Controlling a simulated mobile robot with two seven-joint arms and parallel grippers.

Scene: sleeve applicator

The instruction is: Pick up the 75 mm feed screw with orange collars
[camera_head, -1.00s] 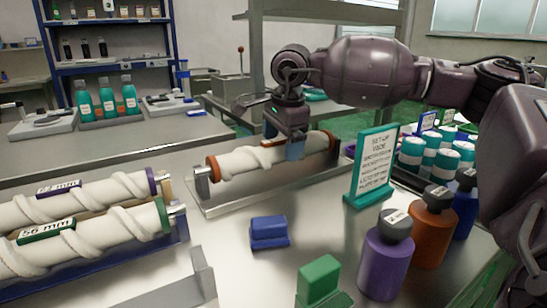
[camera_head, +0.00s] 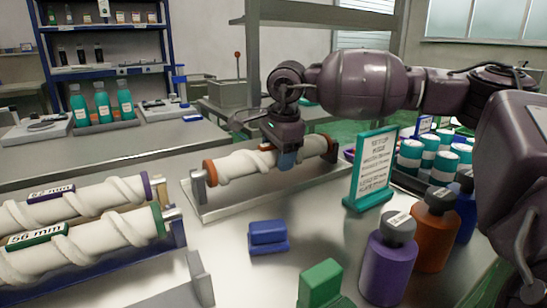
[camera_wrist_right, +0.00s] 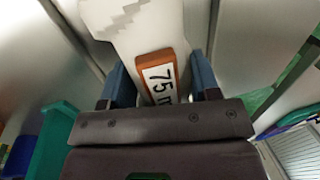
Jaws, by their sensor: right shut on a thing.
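The feed screw (camera_head: 240,165) is white with a spiral flight and orange collars at both ends. It lies level across a grey metal stand (camera_head: 225,205) in the middle of the head view. My right gripper (camera_head: 286,158) comes down from above and is shut on the screw, right of its middle. In the right wrist view, the blue fingers of the right gripper (camera_wrist_right: 162,85) sit either side of the white screw (camera_wrist_right: 140,25). Between them shows an orange-framed label (camera_wrist_right: 163,77) reading "75 m", the rest hidden. My left gripper is not in view.
Screws labelled 62 mm (camera_head: 110,196) and 56 mm (camera_head: 100,238) lie at left. A teal sign (camera_head: 374,170) stands right of the stand, with purple (camera_head: 388,262) and orange (camera_head: 432,235) bottles in front. A blue block (camera_head: 268,236) lies in front of the stand.

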